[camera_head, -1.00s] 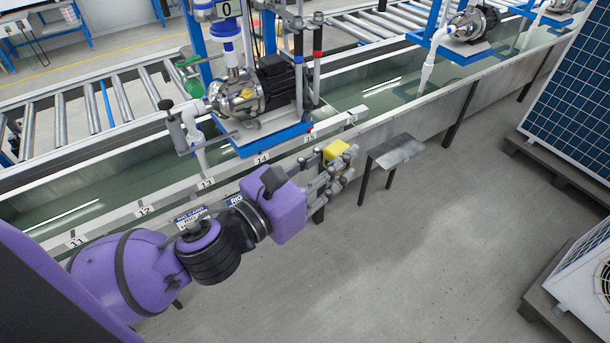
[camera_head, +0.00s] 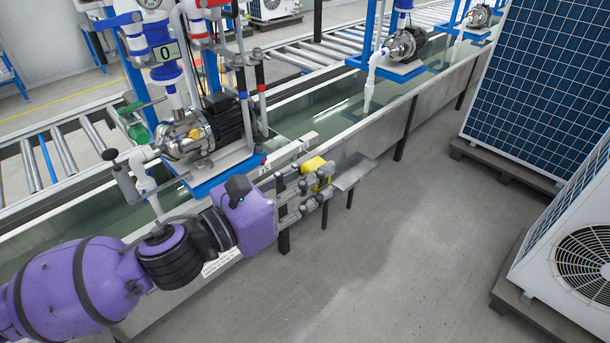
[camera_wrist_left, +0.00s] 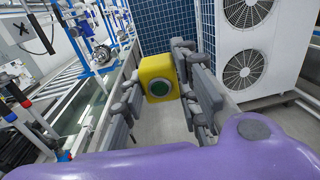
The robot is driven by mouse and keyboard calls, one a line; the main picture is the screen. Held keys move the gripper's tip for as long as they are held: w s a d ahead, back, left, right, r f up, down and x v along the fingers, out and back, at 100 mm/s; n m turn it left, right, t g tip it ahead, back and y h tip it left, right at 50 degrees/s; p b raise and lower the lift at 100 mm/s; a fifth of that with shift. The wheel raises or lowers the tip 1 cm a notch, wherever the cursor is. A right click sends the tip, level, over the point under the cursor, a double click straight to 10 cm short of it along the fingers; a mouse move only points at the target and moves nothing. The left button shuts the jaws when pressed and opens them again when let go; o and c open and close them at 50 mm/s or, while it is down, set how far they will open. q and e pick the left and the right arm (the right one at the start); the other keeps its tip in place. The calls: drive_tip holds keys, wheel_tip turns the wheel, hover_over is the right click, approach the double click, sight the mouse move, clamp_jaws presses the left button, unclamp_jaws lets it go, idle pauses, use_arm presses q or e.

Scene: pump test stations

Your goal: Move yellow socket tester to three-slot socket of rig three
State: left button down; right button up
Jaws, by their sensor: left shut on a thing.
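The yellow socket tester (camera_head: 318,172) is a small yellow block held between the fingers of my left gripper (camera_head: 306,186). A pump rig with a steel pump (camera_head: 185,137) stands over the trough behind the gripper. I cannot make out a three-slot socket. My right gripper is not in view.
The long water trough (camera_head: 375,128) runs diagonally behind my arm, with more pump rigs farther along, one with a pump (camera_head: 405,45). A blue panel stack (camera_head: 545,85) and a white fan unit (camera_head: 575,235) stand at right. The floor (camera_head: 400,240) between is clear.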

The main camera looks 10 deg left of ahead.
use_arm(q)
drive_tip(key=w+f+m+g+h, duration=0.1)
drive_tip(key=w+d+f+m+g+h, duration=0.2)
drive_tip(key=f+g, duration=0.1)
drive_tip(key=shift+w+d, duration=0.2)
drive_tip(key=shift+d, duration=0.05)
drive_tip(key=shift+w+d+f+m+g, duration=0.15)
drive_tip(key=shift+d+f+m+g, duration=0.1)
drive_tip(key=shift+f+m+g, duration=0.15)
drive_tip(key=shift+r, duration=0.2)
wheel_tip(320, 180, up, 9)
drive_tip(key=n+t+y, duration=1)
drive_tip(key=n+y, duration=0.1)
drive_tip(key=y, duration=0.1)
hover_over(328, 183)
drive_tip(key=d+x, duration=0.1)
drive_tip(key=x, duration=0.4)
drive_tip(key=shift+w+a+r+n+y, duration=0.1)
drive_tip(key=shift+r+n+y, duration=0.3)
drive_tip(key=shift+y, duration=0.5)
drive_tip(key=shift+w+a+r+n+y, duration=0.1)
drive_tip(key=shift+r+n+y, duration=0.3)
drive_tip(key=shift+y, duration=0.5)
drive_tip(key=shift+a+f, duration=0.1)
